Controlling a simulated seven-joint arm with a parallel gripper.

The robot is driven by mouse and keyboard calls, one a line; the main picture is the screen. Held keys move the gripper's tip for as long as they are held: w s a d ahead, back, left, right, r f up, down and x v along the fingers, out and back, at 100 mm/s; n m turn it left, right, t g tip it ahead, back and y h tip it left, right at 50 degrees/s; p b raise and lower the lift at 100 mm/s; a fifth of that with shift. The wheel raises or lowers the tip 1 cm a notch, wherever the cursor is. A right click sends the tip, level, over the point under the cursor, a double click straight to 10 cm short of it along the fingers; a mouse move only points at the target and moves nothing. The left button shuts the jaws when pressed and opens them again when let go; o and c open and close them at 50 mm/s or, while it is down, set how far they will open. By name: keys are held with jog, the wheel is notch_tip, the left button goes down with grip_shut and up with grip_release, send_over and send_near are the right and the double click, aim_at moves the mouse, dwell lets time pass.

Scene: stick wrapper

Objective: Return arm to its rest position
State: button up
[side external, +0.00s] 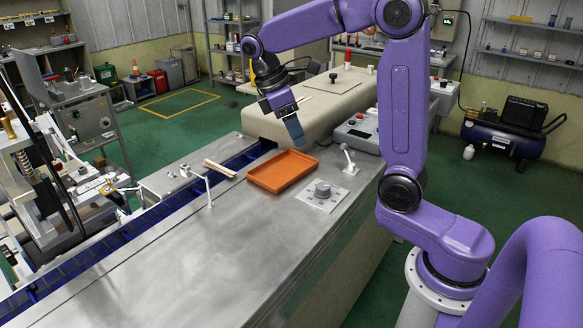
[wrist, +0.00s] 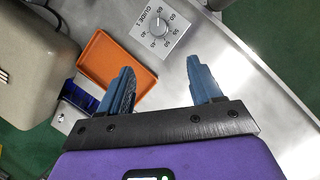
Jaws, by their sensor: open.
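My gripper (side external: 294,126) hangs in the air above the steel bench, just above and behind the orange tray (side external: 283,171). In the wrist view my gripper (wrist: 160,88) shows two blue fingers spread apart with nothing between them. The orange tray also shows in the wrist view (wrist: 118,68), up and left of the fingers, and its visible floor is empty. My arm is bent over the bench from its base at the lower right.
Wooden sticks (side external: 221,168) lie left of the tray near the blue conveyor channel (side external: 95,264). A dial plate (side external: 322,194) and a small lever (side external: 348,160) stand right of the tray. A beige machine housing (side external: 318,105) is behind. The bench front (side external: 180,265) is clear.

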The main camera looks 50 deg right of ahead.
jog(key=s+a+f+n+t+y, duration=0.1)
jog(key=s+a+f, duration=0.1)
jog(key=s, duration=0.5)
jog(key=s+a+f+n+t+y, duration=0.1)
jog(key=s+a+f, duration=0.2)
jog(key=s, duration=0.5)
jog(key=s+a+f+n+t+y, duration=0.1)
jog(key=s+a+f, duration=0.2)
jog(key=s, duration=0.4)
jog(key=shift+s+a+y, duration=0.3)
jog(key=shift+s+a, duration=0.1)
jog(key=shift+a, duration=0.3)
